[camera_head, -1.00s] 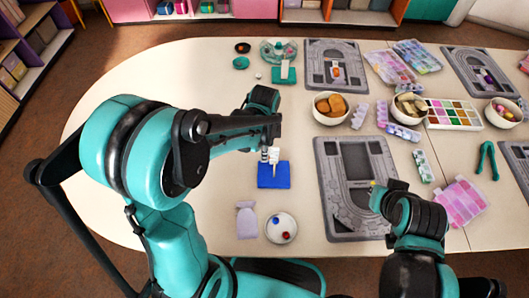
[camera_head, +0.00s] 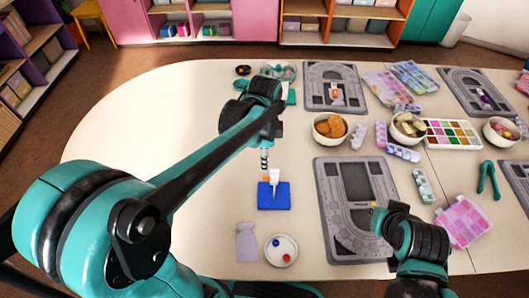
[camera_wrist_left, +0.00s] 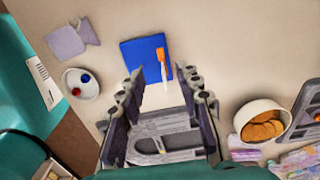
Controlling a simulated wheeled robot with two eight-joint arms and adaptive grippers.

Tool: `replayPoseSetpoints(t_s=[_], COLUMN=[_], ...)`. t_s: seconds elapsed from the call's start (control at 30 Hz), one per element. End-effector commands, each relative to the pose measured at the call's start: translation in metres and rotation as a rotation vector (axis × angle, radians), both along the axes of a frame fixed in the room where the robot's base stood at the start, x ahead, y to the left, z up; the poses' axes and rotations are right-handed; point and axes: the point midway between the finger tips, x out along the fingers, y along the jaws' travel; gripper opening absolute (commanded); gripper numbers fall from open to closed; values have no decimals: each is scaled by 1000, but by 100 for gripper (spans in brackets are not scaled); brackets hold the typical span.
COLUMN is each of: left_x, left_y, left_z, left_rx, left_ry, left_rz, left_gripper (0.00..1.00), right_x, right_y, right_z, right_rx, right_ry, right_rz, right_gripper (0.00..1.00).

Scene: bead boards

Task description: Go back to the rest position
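My left gripper (camera_head: 264,162) hangs over the table, just behind the blue mat (camera_head: 274,203) in the head view. An orange and white tool (camera_head: 274,179) is at the blue mat; in the left wrist view the tool (camera_wrist_left: 161,58) lies over the mat (camera_wrist_left: 137,57). My right gripper (camera_head: 380,219) is low over the front edge of the near grey bead board (camera_head: 325,190); its fingers are too small to read.
A white dish (camera_head: 281,262) with a red and a blue bead and a lilac piece (camera_head: 246,242) lie in front of the mat. Bowls, bead boxes and more boards fill the right and back. The table's left part (camera_head: 130,130) is bare.

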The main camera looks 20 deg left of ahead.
Motion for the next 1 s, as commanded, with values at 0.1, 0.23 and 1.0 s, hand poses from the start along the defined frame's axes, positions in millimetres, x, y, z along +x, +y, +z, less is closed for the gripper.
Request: replayPoseSetpoints(t_s=[0.1, 0.23, 1.0], left_x=[0, 0, -79], left_y=[0, 0, 26], left_z=[16, 24, 38], left_rx=[0, 0, -215], left_ry=[0, 0, -412], left_rz=[0, 0, 911], left_gripper=[34, 34, 34], right_x=[0, 0, 0], right_y=[0, 0, 0], right_z=[0, 0, 0], right_rx=[0, 0, 0], right_ry=[0, 0, 0], right_rz=[0, 0, 0], right_gripper=[0, 0, 0])
